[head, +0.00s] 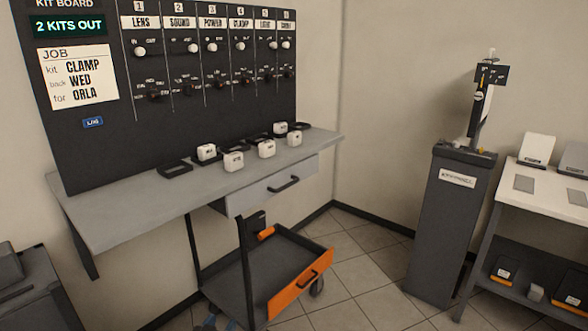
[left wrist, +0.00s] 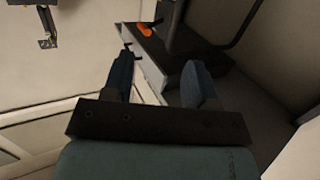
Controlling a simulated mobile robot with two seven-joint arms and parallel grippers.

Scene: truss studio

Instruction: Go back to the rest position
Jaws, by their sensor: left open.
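My left gripper (head: 217,324) barely shows at the bottom edge of the head view, only its blue fingertips, in front of the cart's lower left end. In the left wrist view its two blue fingers (left wrist: 160,78) stand well apart with nothing between them. The gripper is open and empty. The cart, with an orange part, lies beyond the fingers in that view. My right gripper is in neither view.
A grey bench (head: 130,212) with several white boxes stands under the black kit board (head: 75,150). An orange-fronted cart (head: 300,285) is below it. A dark pedestal (head: 447,230) and white table (head: 510,185) stand at right. Tiled floor is clear between cart and pedestal.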

